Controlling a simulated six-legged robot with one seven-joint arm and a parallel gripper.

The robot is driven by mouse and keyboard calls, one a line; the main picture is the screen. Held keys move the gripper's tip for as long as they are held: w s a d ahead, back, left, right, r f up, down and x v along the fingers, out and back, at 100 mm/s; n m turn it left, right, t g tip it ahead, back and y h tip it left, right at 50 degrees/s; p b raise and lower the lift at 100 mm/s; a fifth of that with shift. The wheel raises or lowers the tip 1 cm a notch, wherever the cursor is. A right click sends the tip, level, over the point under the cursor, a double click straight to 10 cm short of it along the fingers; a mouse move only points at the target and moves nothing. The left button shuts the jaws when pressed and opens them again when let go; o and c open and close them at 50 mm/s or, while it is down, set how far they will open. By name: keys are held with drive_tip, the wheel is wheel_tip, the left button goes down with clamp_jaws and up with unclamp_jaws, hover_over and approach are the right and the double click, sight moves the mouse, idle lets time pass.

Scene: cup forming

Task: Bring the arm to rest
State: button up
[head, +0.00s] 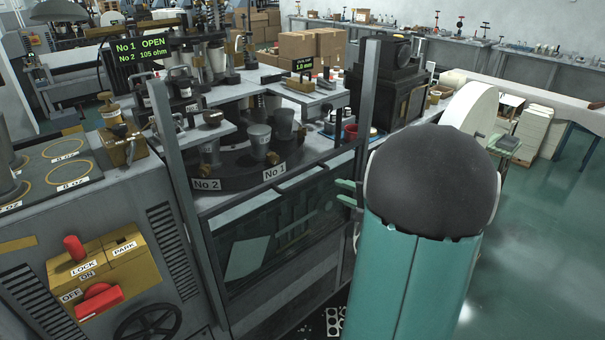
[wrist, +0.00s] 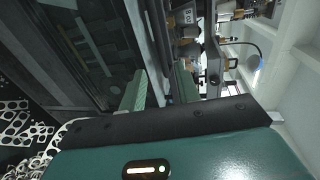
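My arm (head: 415,230), teal with a dark rounded joint, fills the right middle of the head view and hides what lies behind it. My gripper's two green fingertips (head: 348,193) poke out to the left of the arm, in front of the machine's dark glass panel (head: 290,225). In the wrist view my gripper (wrist: 160,88) shows its two green fingers apart, with nothing held between them. The machine's glass front and metal frame are close beyond the fingers there.
A grey upright post (head: 366,110) stands just left of my arm. A lever box (head: 98,268) with red handles is at lower left. Perforated scrap (wrist: 22,125) lies at left in the wrist view. Open floor (head: 540,240) is at right.

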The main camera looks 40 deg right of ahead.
drive_tip(key=a+r+n+g+y, duration=0.25)
drive_tip(key=a+n+g, duration=0.2)
drive_tip(key=a, duration=0.95)
drive_tip(key=a+r+n+g+y, duration=0.1)
drive_tip(key=a+n+g+y, duration=0.3)
drive_tip(key=a, duration=0.9)
drive_tip(key=s+a+r+n+g+h, duration=0.1)
drive_tip(key=s+a+n+h, duration=0.6)
drive_tip(key=s+a+n, duration=0.2)
drive_tip(key=shift+s+a+r, duration=0.25)
drive_tip(key=shift+s+a, duration=0.4)
drive_tip(key=shift+s, duration=0.45)
